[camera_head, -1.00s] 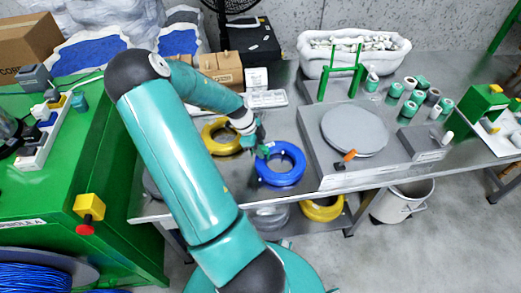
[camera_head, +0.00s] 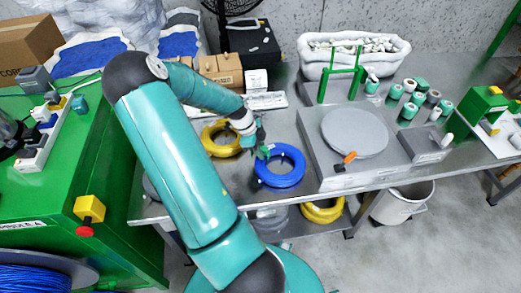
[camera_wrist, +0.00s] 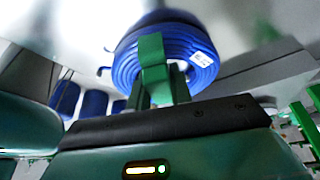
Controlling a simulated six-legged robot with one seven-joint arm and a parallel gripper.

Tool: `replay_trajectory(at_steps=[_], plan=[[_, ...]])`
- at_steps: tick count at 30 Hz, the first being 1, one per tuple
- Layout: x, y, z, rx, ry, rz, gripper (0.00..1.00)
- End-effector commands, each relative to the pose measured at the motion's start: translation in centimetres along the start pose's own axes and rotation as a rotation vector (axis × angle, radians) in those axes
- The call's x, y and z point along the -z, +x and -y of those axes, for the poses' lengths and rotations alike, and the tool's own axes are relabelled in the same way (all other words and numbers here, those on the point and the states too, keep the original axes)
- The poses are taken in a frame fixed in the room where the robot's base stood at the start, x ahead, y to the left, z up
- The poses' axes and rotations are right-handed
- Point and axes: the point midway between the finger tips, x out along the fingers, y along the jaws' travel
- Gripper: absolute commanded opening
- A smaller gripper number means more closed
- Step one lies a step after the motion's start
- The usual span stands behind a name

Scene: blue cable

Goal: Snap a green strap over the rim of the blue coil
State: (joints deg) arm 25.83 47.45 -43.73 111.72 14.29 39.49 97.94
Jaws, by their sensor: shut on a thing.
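The blue coil (camera_head: 280,180) lies flat on the metal bench in the head view. It fills the top middle of the wrist view (camera_wrist: 124,66), with a white label on its side. My gripper (camera_head: 258,147) is at the coil's upper-left rim. In the wrist view my gripper (camera_wrist: 163,95) is shut on a green strap (camera_wrist: 152,58), which stands up in front of the coil's rim. I cannot tell whether the strap touches the rim or sits over it. In the head view my gripper largely hides the strap.
A yellow coil (camera_head: 221,150) lies just left, behind my arm. A grey round plate (camera_head: 355,131) on a raised base stands to the right, with an orange-handled tool (camera_head: 349,157). Several green and white rolls and a white tub (camera_head: 352,65) are farther back.

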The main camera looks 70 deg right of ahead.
Motion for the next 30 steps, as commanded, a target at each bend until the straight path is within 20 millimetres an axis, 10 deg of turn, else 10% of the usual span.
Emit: replay_trajectory(at_steps=[30], plan=[[-0.1,0.1,0.0,0.001,0.000,0.000,0.01]])
